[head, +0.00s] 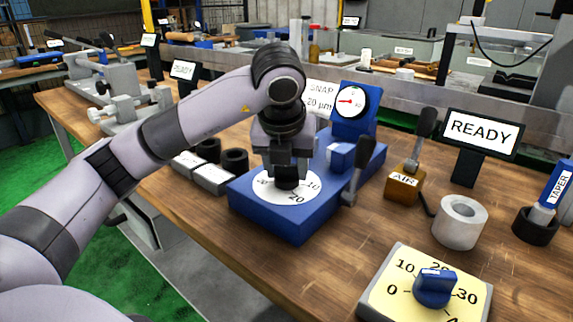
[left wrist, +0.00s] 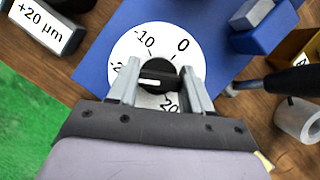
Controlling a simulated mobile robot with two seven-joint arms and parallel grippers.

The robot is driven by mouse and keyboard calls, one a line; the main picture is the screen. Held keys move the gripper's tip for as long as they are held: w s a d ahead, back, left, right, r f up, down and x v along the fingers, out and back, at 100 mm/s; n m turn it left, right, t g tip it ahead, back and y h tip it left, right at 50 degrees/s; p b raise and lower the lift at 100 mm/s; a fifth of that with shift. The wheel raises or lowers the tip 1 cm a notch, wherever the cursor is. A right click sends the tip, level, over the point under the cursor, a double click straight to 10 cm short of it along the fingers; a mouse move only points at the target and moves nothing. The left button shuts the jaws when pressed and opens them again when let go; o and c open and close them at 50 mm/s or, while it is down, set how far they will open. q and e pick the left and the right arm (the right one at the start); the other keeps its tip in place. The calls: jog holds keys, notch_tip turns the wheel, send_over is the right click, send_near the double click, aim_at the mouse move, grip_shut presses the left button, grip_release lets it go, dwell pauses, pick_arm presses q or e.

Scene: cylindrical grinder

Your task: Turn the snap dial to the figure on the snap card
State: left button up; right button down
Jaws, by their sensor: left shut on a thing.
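The snap dial is a white disc (head: 268,193) with figures on the blue gauge base (head: 300,228); it also shows in the left wrist view (left wrist: 182,68). My left gripper (head: 289,172) points down and is shut on its black knob (left wrist: 160,70). The knob's white mark lies towards the left in the left wrist view, roughly at a partly hidden figure; -10, 0 and 20 are legible. The snap card (head: 319,98) stands behind my arm and reads "SNAP" and "20 µm"; my wrist may hide a sign before the 20. My right gripper is out of view.
A lever (head: 358,170) stands close right of the dial. Grey labelled blocks (head: 212,178) lie to its left, one reading +20 µm in the left wrist view (left wrist: 45,25). A yellow dial plate (head: 385,300) and metal ring (head: 460,222) are at the right.

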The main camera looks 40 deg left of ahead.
pick_arm(q)
jog(key=shift+w, duration=0.1)
jog(key=o, duration=1)
jog(key=shift+p+v, duration=1.1)
jog(key=shift+v, duration=2.5)
